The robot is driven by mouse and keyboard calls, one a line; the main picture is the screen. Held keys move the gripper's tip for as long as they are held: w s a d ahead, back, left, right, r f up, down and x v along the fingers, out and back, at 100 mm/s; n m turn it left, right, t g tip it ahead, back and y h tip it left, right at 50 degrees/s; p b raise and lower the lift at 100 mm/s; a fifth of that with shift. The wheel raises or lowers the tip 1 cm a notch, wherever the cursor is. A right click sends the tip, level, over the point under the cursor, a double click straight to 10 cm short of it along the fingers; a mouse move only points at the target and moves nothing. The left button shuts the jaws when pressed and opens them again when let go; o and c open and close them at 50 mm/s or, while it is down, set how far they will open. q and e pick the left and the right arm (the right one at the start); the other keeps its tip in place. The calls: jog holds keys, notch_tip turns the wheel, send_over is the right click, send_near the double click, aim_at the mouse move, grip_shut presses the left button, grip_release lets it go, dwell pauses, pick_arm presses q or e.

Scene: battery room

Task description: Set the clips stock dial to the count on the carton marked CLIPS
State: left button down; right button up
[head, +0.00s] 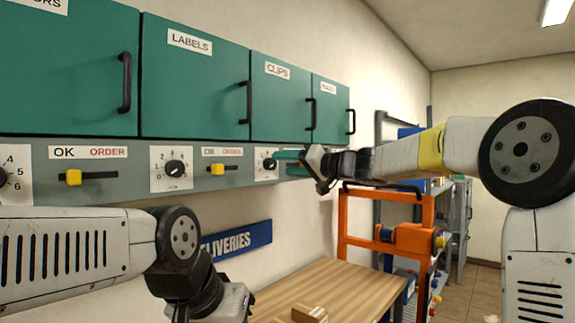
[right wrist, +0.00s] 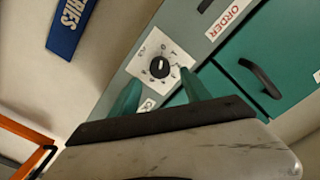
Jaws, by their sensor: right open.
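The clips stock dial (head: 270,164) is a black knob on a white plate, set in the grey strip under the green cabinet door marked CLIPS (head: 277,71). My right gripper (head: 283,162) is open at the dial, its green fingers pointing at the wall. In the right wrist view the knob (right wrist: 160,68) shows between the two fingertips (right wrist: 159,77), one on each side; I cannot tell whether they touch it. The knob's white pointer shows, but its number is unclear. My left gripper (head: 205,303) is low at the left, its fingers out of view.
A small brown carton (head: 310,314) is on the wooden table (head: 325,279) at the bottom edge; no marking is readable. Another dial (head: 174,168) and yellow sliders (head: 74,177) sit along the strip. An orange frame (head: 357,217) and shelves stand at the right.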

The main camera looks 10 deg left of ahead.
aim_at(274, 164)
jog(key=shift+x, duration=1.95)
grip_shut()
